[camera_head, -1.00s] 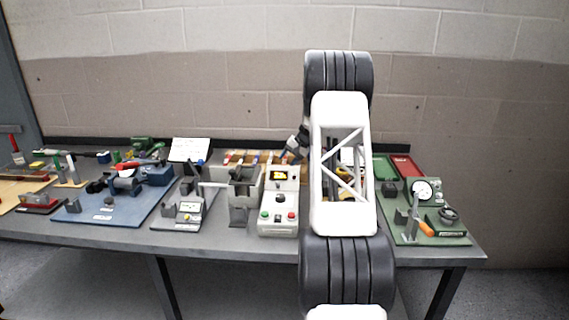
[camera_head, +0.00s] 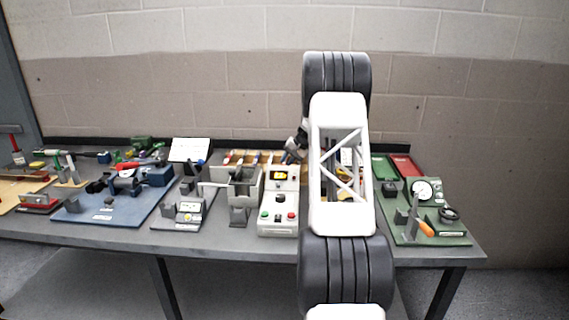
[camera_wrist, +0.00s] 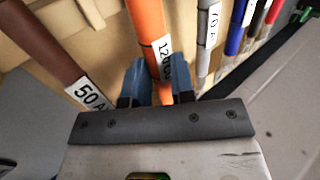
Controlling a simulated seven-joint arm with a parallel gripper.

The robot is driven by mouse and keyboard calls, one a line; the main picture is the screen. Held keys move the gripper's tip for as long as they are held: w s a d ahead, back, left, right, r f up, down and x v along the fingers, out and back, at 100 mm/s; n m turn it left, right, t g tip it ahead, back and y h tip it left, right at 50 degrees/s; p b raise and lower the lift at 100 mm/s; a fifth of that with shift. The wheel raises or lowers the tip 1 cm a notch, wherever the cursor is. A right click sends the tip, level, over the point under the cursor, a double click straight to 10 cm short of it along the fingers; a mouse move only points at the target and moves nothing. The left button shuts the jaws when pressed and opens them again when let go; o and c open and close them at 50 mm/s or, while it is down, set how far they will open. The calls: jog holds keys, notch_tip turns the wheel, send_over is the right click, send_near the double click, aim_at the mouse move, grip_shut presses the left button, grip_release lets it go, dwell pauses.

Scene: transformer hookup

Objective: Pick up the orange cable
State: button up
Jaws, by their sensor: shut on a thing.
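The orange cable (camera_wrist: 147,25) carries a white label that starts "120" and runs up through the top middle of the wrist view. My gripper (camera_wrist: 160,80) has its two blue fingertips closed around the cable at the label, one on each side. The cable appears to lie along a tan wooden rack (camera_wrist: 112,62). In the head view my arm hides most of this spot, and I cannot make out the orange cable there.
A brown cable labelled "50" (camera_wrist: 50,48) lies left of the orange one. A grey cable (camera_wrist: 207,40), a blue cable (camera_wrist: 236,28) and others lie to the right. In the head view a white control box (camera_head: 279,205) stands left of my arm.

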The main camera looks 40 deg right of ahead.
grip_shut()
jog(key=shift+r, duration=0.1)
notch_tip(320, 180, up, 10)
dwell(0.6)
dwell(0.5)
